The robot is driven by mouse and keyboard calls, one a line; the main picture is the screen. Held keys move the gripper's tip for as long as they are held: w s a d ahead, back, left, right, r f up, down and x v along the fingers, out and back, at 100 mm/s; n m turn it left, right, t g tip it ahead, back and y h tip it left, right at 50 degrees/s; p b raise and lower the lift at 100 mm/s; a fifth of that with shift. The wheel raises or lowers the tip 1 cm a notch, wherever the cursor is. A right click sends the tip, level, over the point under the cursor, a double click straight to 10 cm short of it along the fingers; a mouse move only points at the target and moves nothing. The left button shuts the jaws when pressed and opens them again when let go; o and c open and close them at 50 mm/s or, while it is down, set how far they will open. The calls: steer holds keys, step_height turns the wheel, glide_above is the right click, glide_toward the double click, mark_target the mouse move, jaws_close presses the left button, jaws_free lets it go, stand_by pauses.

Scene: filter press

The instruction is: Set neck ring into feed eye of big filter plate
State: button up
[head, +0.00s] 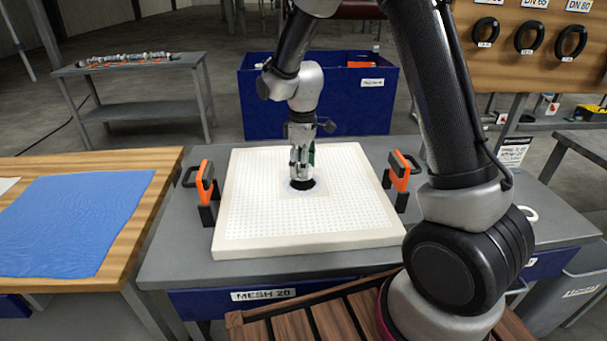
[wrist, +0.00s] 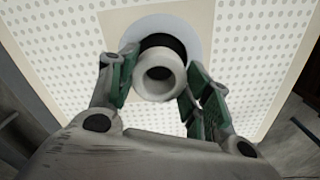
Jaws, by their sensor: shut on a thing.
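The big filter plate (head: 255,205), a cream square with a dotted surface, lies flat on a grey table. Its feed eye (head: 304,185) is a dark round hole at the middle with a pale round border; it also shows in the wrist view (wrist: 163,41). My gripper (head: 301,168) is right above the eye, pointing down. In the wrist view its green-padded fingers (wrist: 161,66) are shut on the neck ring (wrist: 160,78), a pale hollow cylinder. The ring overlaps the dark eye in that view. I cannot tell whether its lower end is in the eye.
Orange-and-black clamps stand left (head: 203,185) and right (head: 400,177) of the plate. A blue cloth (head: 80,215) lies on the wooden table at left. A blue bin (head: 265,100) stands behind. Black rings (head: 530,38) hang on a board at right.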

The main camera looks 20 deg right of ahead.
mark_target(303, 185)
steer(key=shift+f, duration=1.55)
steer(key=shift+f, duration=0.1)
steer(key=o, duration=1)
step_height(303, 185, up, 12)
steer(key=s+d+r+m+t, duration=0.2)
steer(key=s+d+r+m, duration=0.3)
steer(key=s+d+r, duration=0.5)
steer(key=s+d+r+m, duration=0.1)
steer(key=s+m, duration=0.1)
steer(key=s, duration=0.3)
steer(key=s+d+r+m+t, duration=0.1)
steer(key=s+d+m, duration=0.1)
steer(key=s, duration=0.4)
steer(key=s+d+r+m+t, duration=0.1)
steer(key=s+m, duration=0.1)
steer(key=s, duration=0.4)
steer(key=shift+d, duration=0.4)
